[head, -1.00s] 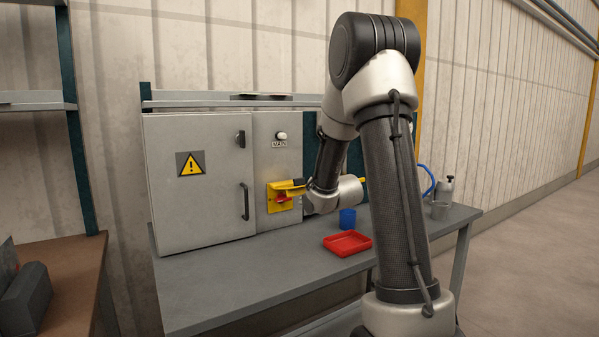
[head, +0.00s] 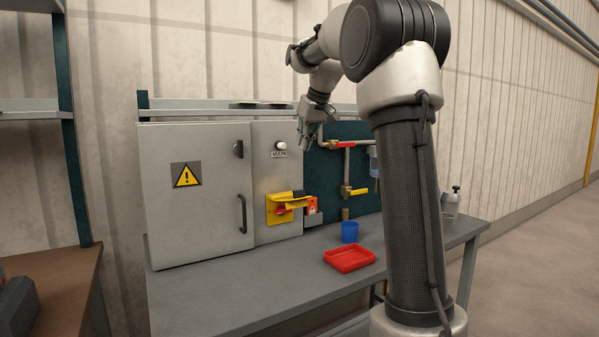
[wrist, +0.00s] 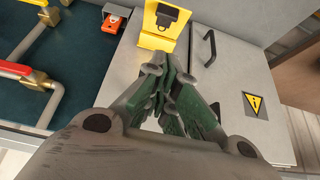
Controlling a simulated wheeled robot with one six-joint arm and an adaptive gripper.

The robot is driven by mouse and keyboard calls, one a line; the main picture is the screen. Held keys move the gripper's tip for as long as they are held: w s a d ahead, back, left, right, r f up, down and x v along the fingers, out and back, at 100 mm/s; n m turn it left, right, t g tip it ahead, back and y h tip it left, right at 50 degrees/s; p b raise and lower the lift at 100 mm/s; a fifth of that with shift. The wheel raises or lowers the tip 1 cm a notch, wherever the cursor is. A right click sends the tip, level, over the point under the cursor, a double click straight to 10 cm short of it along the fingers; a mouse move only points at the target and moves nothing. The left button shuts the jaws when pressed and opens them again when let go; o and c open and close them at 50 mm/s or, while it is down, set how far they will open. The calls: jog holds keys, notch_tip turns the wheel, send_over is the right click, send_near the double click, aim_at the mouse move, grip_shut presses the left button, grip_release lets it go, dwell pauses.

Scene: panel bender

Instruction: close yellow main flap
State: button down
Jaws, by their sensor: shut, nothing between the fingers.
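The yellow main flap (head: 293,200) is on the front of the grey cabinet under the MAIN label.
A red tag-like piece (head: 312,205) sits right of the flap. The cabinet door (head: 195,220) has a handle. Pipes with a yellow-handled valve (head: 357,190) are on the teal board.

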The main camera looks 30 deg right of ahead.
send_over(299, 192)
jog(key=w, duration=0.2)
notch_tip(299, 192, down, 8)
jog(key=f, duration=0.1)
jog(key=s+f, duration=0.1)
jog(key=f, duration=0.1)
jog(key=shift+f, duration=0.75)
jog(key=shift+s, duration=0.1)
jog(key=shift+s+f+t, duration=0.25)
jog(key=shift+f+t, duration=0.05)
jog(key=shift+t, duration=0.1)
jog(key=shift+s+f, duration=0.15)
